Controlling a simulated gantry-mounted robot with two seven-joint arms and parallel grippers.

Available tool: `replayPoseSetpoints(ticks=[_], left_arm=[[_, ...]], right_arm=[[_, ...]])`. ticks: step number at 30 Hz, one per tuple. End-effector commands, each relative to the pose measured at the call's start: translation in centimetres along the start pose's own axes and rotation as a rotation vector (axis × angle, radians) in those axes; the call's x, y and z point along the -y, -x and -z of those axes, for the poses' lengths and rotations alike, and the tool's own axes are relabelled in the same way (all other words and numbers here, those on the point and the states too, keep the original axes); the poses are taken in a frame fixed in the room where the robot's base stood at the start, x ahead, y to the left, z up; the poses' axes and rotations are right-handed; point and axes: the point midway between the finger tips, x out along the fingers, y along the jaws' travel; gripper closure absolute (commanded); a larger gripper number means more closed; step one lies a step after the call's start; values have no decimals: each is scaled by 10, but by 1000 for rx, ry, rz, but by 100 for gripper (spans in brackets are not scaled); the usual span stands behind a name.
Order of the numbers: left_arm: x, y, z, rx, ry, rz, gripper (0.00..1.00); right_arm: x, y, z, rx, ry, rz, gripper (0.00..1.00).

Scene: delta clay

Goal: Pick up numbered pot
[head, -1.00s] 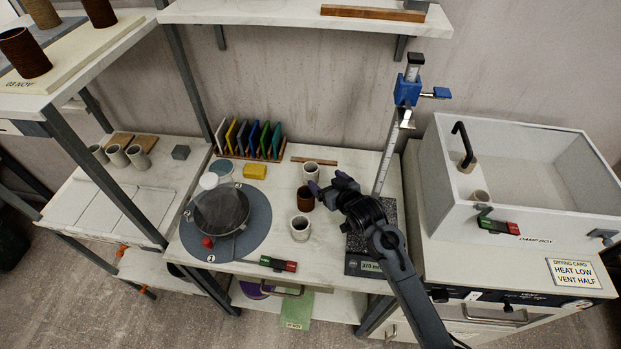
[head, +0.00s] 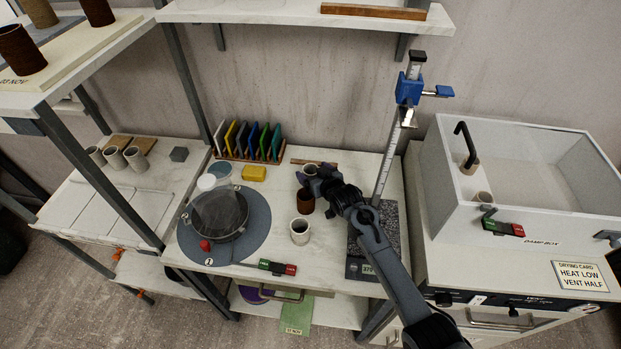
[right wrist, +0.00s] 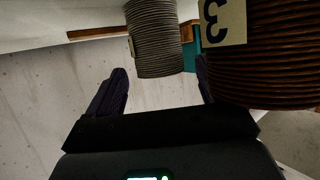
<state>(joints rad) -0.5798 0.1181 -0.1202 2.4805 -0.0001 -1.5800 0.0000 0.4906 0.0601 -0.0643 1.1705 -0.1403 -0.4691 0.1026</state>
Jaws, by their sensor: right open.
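Three pots stand in a row on the middle table. The near pale pot (head: 300,232) is fully clear of my gripper. The brown pot (head: 305,202) is in the middle, and the far pale pot (head: 310,168) is partly hidden by my right gripper (head: 312,182). A ribbed grey-beige pot (right wrist: 156,40) shows beyond the gap between the open, empty fingers of my right gripper (right wrist: 157,82). My left gripper is not in view.
A turntable (head: 252,235) with a dark round disc is at the left. A height gauge (head: 386,165) on a dark block stands right of the pots. Coloured tiles (head: 250,140) stand behind, near a yellow block (head: 253,173). A white open box (head: 545,205) is at the right.

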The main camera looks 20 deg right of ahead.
Motion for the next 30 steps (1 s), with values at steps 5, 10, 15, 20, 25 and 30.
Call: replayPoseSetpoints(ticks=[5,10,15,20,25,30], left_arm=[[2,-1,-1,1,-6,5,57],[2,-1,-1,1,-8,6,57],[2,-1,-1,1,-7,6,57],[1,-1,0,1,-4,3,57],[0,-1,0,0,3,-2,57],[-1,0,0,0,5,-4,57]], right_arm=[[0,-2,0,-1,0,1,15],[0,-2,0,0,0,1,23],[0,-2,0,0,1,1,49],[0,-2,0,0,1,1,73],[0,-2,0,-1,1,1,78],[0,-2,2,-1,1,1,78]])
